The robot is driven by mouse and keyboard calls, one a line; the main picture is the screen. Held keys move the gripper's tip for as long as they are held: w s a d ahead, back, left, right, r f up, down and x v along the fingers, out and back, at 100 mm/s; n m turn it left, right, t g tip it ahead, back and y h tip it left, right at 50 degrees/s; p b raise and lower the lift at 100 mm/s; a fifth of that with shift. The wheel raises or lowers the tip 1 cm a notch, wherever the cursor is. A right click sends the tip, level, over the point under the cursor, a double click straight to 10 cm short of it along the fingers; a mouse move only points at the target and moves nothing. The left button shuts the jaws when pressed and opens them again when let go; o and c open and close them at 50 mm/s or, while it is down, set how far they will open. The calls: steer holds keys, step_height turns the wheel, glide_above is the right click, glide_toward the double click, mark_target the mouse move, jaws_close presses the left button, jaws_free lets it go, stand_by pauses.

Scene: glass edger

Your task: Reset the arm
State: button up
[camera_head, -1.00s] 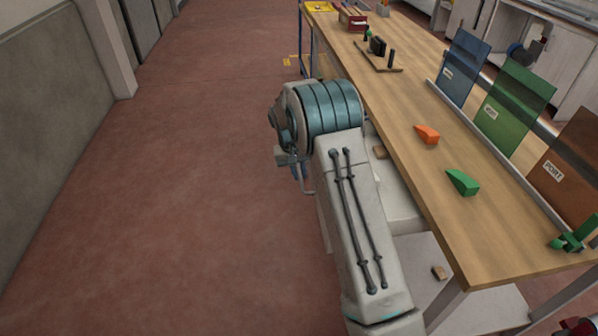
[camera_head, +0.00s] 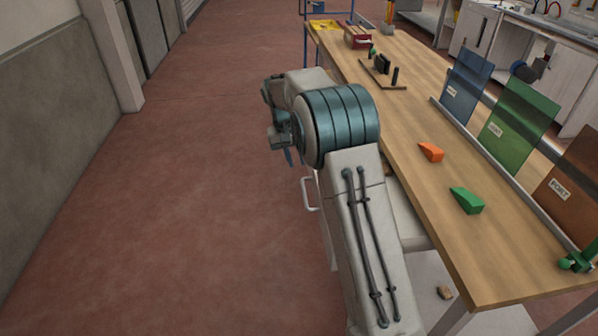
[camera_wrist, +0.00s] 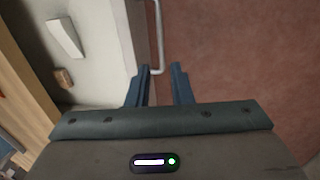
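My arm is folded in front of the head camera, its elbow left of the bench. In the head view the gripper is mostly hidden behind the arm; only a bit of blue finger shows. The handle (camera_head: 307,194) also shows there, left of the bench.
The wooden bench (camera_head: 440,235) carries an orange wedge (camera_head: 431,152), a green wedge (camera_head: 467,200), and upright blue (camera_head: 466,85), green (camera_head: 518,112) and brown (camera_head: 575,180) panels. A black rack (camera_head: 381,66) and red box (camera_head: 356,37) stand farther back. Red floor (camera_head: 210,200) on the left is clear.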

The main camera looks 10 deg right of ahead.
steer(key=shift+a+r, duration=0.2)
steer(key=shift+r, duration=0.6)
steer(key=s+d+r+t+y+p, duration=0.1)
steer(key=s+d+r, duration=0.2)
steer(key=s+r, duration=0.35)
steer(key=s+d+r+p, duration=0.15)
steer(key=s+r, duration=0.25)
steer(key=s, duration=0.5)
steer(key=s+d+f+t+y+p, duration=0.1)
steer(key=s+d, duration=0.1)
steer(key=s, duration=1.8)
steer(key=shift+s+d+t, duration=0.2)
steer(key=shift+d+t, duration=0.15)
steer(key=shift+t, duration=0.05)
steer(key=shift+d+f, duration=0.1)
